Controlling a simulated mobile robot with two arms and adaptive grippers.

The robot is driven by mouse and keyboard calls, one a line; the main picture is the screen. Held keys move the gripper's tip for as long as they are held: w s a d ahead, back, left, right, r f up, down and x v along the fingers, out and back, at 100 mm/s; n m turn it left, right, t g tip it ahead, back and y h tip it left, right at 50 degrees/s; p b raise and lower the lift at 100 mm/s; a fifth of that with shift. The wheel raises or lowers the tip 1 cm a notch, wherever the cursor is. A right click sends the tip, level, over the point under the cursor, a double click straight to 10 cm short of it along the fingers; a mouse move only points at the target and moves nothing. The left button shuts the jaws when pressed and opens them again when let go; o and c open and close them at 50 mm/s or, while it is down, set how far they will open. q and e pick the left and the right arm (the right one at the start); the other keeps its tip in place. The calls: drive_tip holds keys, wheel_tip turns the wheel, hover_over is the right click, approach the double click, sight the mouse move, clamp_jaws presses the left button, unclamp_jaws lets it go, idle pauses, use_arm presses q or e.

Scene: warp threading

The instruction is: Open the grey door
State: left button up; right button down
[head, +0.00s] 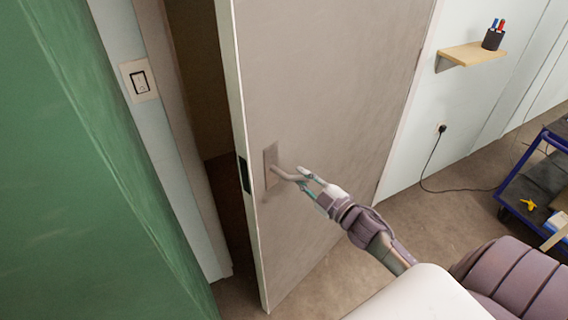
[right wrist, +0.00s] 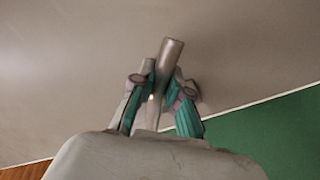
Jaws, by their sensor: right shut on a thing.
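The grey door (head: 325,90) stands partly open in the head view, with a dark gap between its left edge and the door frame. Its lever handle (head: 284,174) sits on a plate near the door's left edge. My right gripper (head: 303,177) is at the handle and shut on it. In the right wrist view the handle (right wrist: 170,58) passes between the fingers of the right gripper (right wrist: 160,95), with the door surface (right wrist: 70,70) behind. My left gripper is not in view.
A green surface (head: 85,170) fills the left side, beside a light switch (head: 139,81). A wooden shelf (head: 470,54) with a pen cup (head: 493,39) is on the right wall. A blue-framed cart (head: 535,180) stands at far right. A cable (head: 428,165) hangs to the floor.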

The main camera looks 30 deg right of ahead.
drive_tip(key=shift+n+g+y, duration=0.3)
drive_tip(key=shift+n+y, duration=0.1)
drive_tip(key=shift+y, duration=0.2)
drive_tip(key=v, duration=0.5)
drive_tip(key=shift+d+f, duration=0.25)
drive_tip(key=shift+d, duration=0.1)
drive_tip(key=shift+n+y, duration=0.4)
drive_tip(key=shift+y, duration=0.4)
drive_tip(key=v, duration=0.3)
drive_tip(key=r+v, duration=0.1)
drive_tip(key=v, duration=0.1)
drive_tip(key=shift+s+d, duration=0.25)
drive_tip(key=shift+s, duration=0.1)
drive_tip(key=c, duration=1.1)
unclamp_jaws()
drive_tip(key=shift+w, duration=0.1)
drive_tip(key=shift+c, duration=0.2)
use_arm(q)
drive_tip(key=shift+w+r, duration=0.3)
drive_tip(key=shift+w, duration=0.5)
use_arm(e)
drive_tip(key=r+v, duration=0.1)
drive_tip(key=v, duration=1.1)
drive_tip(key=shift+f, duration=0.4)
